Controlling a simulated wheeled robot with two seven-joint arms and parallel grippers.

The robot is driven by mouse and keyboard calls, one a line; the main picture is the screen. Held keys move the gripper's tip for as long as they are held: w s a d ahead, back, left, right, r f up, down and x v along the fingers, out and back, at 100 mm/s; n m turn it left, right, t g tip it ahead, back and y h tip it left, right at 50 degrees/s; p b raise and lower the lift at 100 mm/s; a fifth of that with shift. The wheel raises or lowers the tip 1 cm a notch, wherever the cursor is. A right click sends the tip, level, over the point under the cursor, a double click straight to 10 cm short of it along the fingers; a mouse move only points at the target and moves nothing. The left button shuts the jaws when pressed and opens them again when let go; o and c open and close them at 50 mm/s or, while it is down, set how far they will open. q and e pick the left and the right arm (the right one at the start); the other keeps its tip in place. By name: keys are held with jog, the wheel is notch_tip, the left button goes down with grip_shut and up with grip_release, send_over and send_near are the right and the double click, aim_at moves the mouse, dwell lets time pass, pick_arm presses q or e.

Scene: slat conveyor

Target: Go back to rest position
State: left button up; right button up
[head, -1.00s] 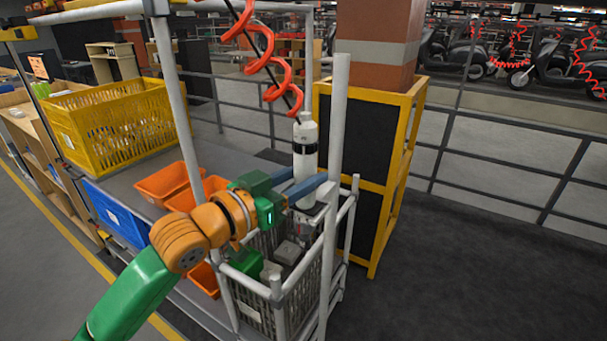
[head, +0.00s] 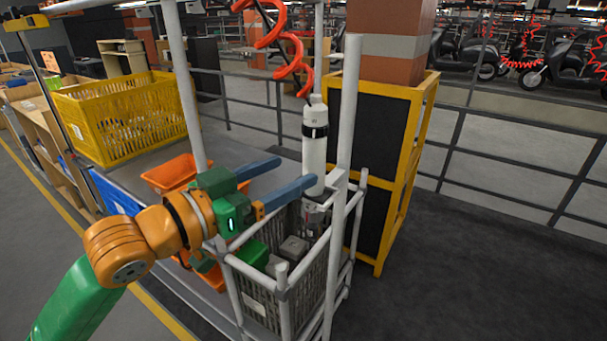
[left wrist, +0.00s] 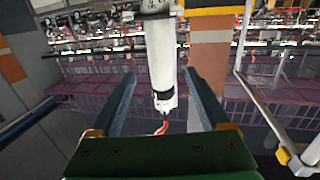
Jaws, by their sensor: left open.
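My left gripper (head: 292,175) reaches in from the left in the head view, with its two blue fingers spread wide and nothing between them. A white cylindrical tool with a black band (head: 314,150) hangs upright from a red coiled hose, just beyond the fingertips. In the left wrist view the same white tool (left wrist: 160,55) shows ahead between the open fingers (left wrist: 160,88), apart from them. My right gripper is in neither view.
A grey mesh basket (head: 265,300) in a white pipe frame stands below the gripper with parts inside. White upright posts (head: 345,130) stand close by. Orange bins (head: 170,174) and a yellow crate (head: 125,120) are on the left. The floor at right is clear.

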pick_arm(q)
jog(key=shift+s+a+f, duration=0.15)
jog(key=shift+s, duration=0.05)
jog(key=s+a+f+n+g+y, duration=0.1)
jog(key=s+a+f+n+y, duration=0.15)
jog(key=f, duration=0.65)
jog(key=s+a+f+n+g+y, duration=0.1)
jog(key=s+a+f+y, duration=0.15)
jog(key=f, duration=0.65)
jog(key=s+a+f+n+g+y, duration=0.1)
jog(key=a+f+n+y, duration=0.15)
jog(key=f, duration=0.65)
jog(key=s+a+f+n+g+y, duration=0.1)
jog(key=s+a+f+g+y, duration=0.25)
jog(key=s+f, duration=0.35)
jog(key=s+a+f+g+y, duration=0.2)
jog(key=s+a+f, duration=0.35)
jog(key=s, duration=0.45)
notch_tip(320, 180, down, 18)
jog(key=s+g, duration=0.1)
jog(key=s, duration=0.1)
jog(key=s+a+f+g, duration=0.1)
jog(key=s+f, duration=0.7)
jog(key=s, duration=0.3)
jog(key=shift+s+f, duration=0.2)
jog(key=shift+f, duration=0.05)
